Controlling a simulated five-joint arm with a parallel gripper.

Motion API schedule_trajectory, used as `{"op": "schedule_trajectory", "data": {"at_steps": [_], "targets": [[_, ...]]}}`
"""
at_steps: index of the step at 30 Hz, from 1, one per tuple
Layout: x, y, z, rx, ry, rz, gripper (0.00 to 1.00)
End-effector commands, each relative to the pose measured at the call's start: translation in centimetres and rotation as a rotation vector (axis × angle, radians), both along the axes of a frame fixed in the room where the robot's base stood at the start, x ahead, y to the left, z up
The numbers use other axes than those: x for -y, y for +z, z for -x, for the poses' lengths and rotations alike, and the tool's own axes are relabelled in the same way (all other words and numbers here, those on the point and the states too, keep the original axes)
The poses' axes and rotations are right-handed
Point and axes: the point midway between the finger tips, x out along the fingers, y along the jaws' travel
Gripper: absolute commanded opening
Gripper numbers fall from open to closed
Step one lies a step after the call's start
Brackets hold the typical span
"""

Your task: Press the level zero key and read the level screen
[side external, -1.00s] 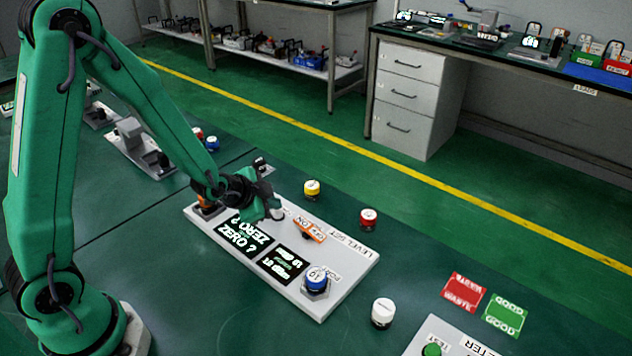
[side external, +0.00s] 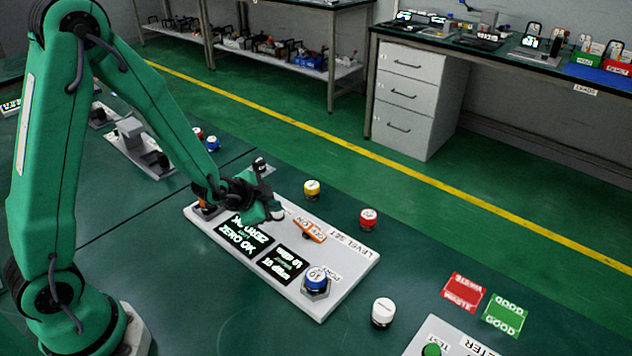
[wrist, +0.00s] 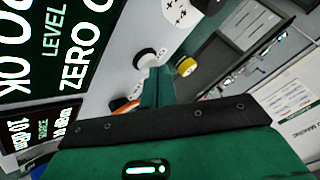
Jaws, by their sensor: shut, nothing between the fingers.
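The level set panel (side external: 345,262) is a pale grey plate lying on the green bench. Its level screen (side external: 243,237) is black with white text, and the lower line reads ZERO OK; the screen also shows large and cut off in the wrist view (wrist: 45,45). A white round key (side external: 277,214) stands on the panel beside my gripper (side external: 262,207); a white round key also shows in the wrist view (wrist: 144,57). My gripper is shut and empty, low over the panel's far edge. I cannot tell whether it touches the key.
The panel also carries a second screen (side external: 283,264), an orange switch (side external: 309,230) and a blue knob (side external: 317,279). Yellow (side external: 312,189), red (side external: 368,218) and white (side external: 383,312) pots stand around it. Red (side external: 463,292) and green (side external: 505,315) cards lie at the right.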

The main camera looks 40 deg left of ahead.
Motion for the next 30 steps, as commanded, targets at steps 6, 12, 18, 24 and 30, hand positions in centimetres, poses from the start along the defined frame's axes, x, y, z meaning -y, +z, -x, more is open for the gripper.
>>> {"op": "schedule_trajectory", "data": {"at_steps": [6,12,18,24,30], "targets": [[0.0,-0.2,0.0,-0.001,0.000,0.000,0.00],[0.0,-0.2,0.0,-0.002,0.000,0.000,0.00],[0.0,0.1,0.0,-0.001,0.000,0.000,0.00],[0.0,0.9,0.0,-0.001,0.000,0.000,0.00],[0.0,1.6,0.1,-0.001,0.000,0.000,0.00]]}}
